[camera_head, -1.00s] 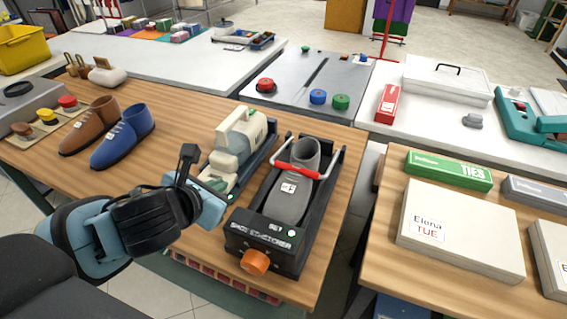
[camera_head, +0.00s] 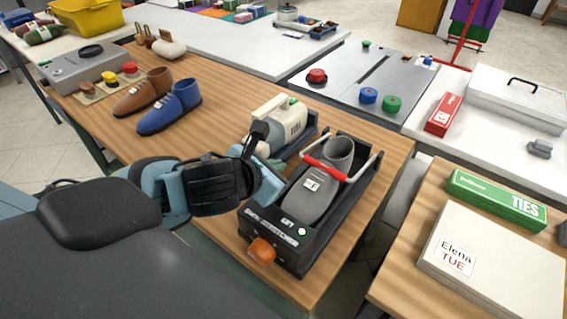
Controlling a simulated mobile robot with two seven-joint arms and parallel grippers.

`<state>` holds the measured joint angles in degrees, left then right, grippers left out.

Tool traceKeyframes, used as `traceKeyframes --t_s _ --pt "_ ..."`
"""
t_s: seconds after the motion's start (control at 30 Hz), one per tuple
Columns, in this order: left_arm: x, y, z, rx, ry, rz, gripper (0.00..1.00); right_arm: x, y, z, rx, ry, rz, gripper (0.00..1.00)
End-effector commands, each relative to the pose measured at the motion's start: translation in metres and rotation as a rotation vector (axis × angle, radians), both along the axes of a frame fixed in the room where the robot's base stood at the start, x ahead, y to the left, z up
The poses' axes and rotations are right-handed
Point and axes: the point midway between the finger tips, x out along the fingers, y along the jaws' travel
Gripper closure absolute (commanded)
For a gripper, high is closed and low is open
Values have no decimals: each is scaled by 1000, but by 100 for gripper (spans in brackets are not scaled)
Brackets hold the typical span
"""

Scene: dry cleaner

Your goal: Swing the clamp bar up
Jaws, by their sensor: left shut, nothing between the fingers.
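The shoe stretcher (camera_head: 287,243) is a dark box on the wooden table, with an orange knob (camera_head: 262,250) and a lit green button on its front. A grey shoe (camera_head: 312,195) sits in it. The clamp bar (camera_head: 326,168), a red grip on pale side arms, lies low across the shoe near its ankle opening. My left gripper (camera_head: 276,170) is at the stretcher's left side, left of the bar and apparently apart from it. It is shut and empty; its fingertips are partly hidden by its own wrist parts. My right gripper is not in view.
A cream device (camera_head: 280,122) stands close behind my left gripper. Blue (camera_head: 170,107) and brown (camera_head: 143,92) shoes stand farther left. A green ties box (camera_head: 496,199) and a white box (camera_head: 490,262) lie on the right table. A gap separates the two tables.

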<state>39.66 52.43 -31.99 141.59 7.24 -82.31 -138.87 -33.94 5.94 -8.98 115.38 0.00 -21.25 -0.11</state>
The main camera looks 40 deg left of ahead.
Motion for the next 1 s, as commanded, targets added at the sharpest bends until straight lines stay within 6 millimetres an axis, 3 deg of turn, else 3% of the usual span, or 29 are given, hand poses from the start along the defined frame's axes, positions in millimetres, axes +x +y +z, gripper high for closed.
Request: traceKeyframes --t_s 0.5,1.0 --pt "65 5 -45 -3 2 1 100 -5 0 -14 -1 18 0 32" --pt "75 5 -50 -1 -1 0 100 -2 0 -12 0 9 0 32"
